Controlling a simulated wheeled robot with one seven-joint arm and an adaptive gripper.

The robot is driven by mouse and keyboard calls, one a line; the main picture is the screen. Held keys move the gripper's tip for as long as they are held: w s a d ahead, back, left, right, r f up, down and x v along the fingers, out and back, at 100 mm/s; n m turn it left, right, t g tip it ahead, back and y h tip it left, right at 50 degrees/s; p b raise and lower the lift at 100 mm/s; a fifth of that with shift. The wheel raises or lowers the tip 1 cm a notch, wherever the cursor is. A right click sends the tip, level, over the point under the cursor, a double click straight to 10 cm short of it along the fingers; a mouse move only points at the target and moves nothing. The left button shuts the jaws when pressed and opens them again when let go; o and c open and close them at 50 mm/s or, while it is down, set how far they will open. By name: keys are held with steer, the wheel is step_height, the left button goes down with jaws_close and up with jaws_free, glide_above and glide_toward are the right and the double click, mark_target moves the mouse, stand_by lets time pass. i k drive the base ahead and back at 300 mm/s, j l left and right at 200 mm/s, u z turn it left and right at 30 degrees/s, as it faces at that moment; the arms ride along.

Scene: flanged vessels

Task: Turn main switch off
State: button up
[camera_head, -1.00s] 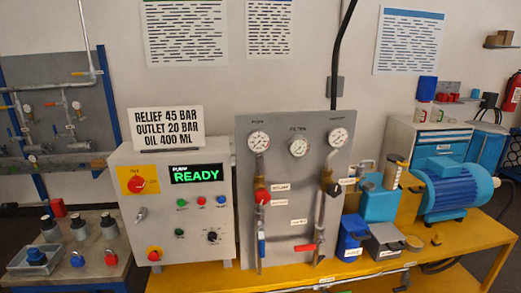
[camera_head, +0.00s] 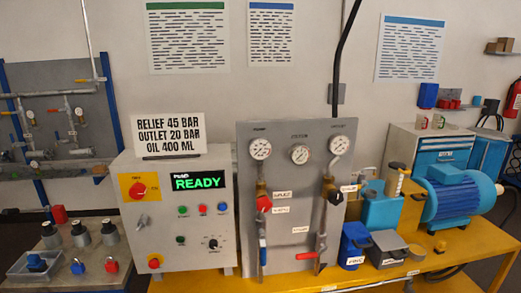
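The main switch (camera_head: 137,190) is a red rotary knob on a yellow plate at the upper left of a grey control box. Its exact angle is too small to read for certain. The control box (camera_head: 150,228) has a lit display (camera_head: 197,181) reading "READY" in green. My gripper is not in view, and nothing covers the front of the box.
A grey panel (camera_head: 290,228) with gauges, pipes and valves stands right of the box. Blue containers and a blue motor (camera_head: 460,193) are farther right on the yellow bench (camera_head: 440,262). A side table at left holds padlocks (camera_head: 111,265) and grey fittings.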

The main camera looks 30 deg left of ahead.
mark_target(138, 191)
steer(key=u, duration=1.75)
